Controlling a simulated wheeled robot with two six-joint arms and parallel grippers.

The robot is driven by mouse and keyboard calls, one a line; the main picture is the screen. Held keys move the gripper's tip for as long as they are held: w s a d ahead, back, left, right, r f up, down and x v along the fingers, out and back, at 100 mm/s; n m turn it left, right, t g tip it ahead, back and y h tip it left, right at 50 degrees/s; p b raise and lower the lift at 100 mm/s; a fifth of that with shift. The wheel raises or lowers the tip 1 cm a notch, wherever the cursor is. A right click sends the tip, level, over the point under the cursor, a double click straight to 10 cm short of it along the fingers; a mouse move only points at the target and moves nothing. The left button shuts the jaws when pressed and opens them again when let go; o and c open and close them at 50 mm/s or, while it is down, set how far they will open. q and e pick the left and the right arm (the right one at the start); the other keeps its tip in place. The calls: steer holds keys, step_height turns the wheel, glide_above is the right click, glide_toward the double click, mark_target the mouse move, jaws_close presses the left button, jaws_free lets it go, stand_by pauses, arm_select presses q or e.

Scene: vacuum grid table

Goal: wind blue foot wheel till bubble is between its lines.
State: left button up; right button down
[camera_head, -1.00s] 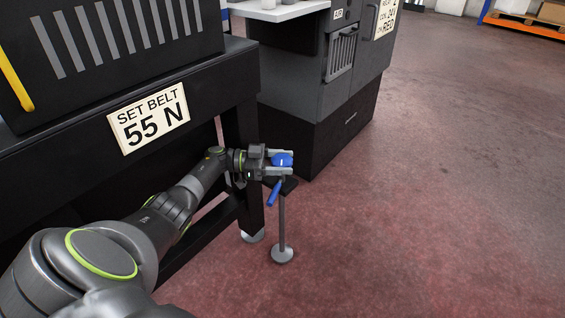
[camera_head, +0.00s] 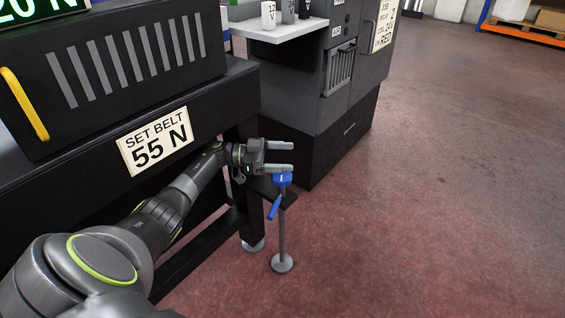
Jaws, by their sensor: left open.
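The blue foot wheel (camera_head: 284,180) sits at the top of a thin grey foot post (camera_head: 283,235), beside the corner of the black stand. A blue lever-like piece (camera_head: 274,208) hangs at an angle just below it. My left gripper (camera_head: 292,157) is open and empty, its two fingers pointing right. In the picture it is just above the wheel, with the lower finger close to the wheel's top; I cannot tell whether they touch. No bubble or lines can be made out. My right gripper is not in view.
The black stand (camera_head: 60,165) carries a "SET BELT 55 N" sign (camera_head: 155,141) and a partly cut-off green display (camera_head: 30,9). The red floor (camera_head: 440,200) to the right is clear.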

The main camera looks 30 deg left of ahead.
arm_select(q)
step_height(320, 180, up, 2)
steer(key=shift+r, duration=0.1)
